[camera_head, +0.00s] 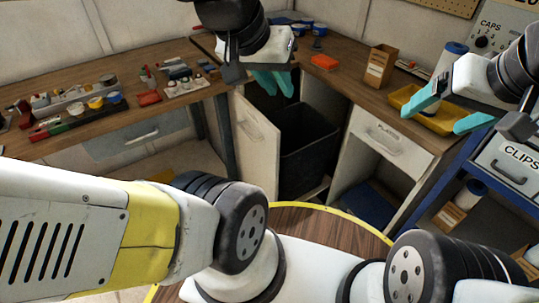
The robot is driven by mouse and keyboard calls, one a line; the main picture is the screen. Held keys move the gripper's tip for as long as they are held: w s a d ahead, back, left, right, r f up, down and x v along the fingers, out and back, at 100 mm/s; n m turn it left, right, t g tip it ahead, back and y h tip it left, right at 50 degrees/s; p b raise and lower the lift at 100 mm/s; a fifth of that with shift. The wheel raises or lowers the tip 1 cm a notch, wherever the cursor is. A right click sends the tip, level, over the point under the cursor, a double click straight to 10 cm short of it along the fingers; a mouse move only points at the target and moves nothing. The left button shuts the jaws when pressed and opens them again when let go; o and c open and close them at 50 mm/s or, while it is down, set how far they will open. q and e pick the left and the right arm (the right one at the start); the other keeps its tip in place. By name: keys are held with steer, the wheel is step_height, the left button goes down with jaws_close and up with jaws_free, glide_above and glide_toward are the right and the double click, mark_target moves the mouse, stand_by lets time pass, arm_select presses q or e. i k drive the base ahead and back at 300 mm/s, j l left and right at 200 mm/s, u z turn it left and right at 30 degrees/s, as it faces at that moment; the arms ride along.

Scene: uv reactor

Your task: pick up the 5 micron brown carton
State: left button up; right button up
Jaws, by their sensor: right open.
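A brown carton (380,66) with a pale label stands upright on the right counter; its print is too small to read. More brown cartons are on the blue cart at lower right: one on its shelf (449,216) and one at the right edge (531,256). I cannot tell which carton is marked 5 micron. My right gripper (446,112) is open and empty, its teal fingers over the yellow tray, right of and nearer than the counter carton. My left gripper (274,84) hangs at top centre, teal fingers close together, over the open cabinet area, left of that carton.
The yellow tray (440,126) and a white cylinder with a blue top (448,62) are near my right gripper. An orange box (324,62) lies on the counter. Below are an open cabinet door (256,146) and a black bin (308,150). The CLIPS drawer (512,160) is at right.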

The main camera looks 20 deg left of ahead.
mark_target(383, 58)
steer(key=i+l+u, duration=0.1)
steer(key=i, duration=0.3)
steer(key=i+l, duration=0.15)
steer(key=i, duration=0.25)
steer(key=i+l+u, duration=0.15)
steer(key=i, duration=0.25)
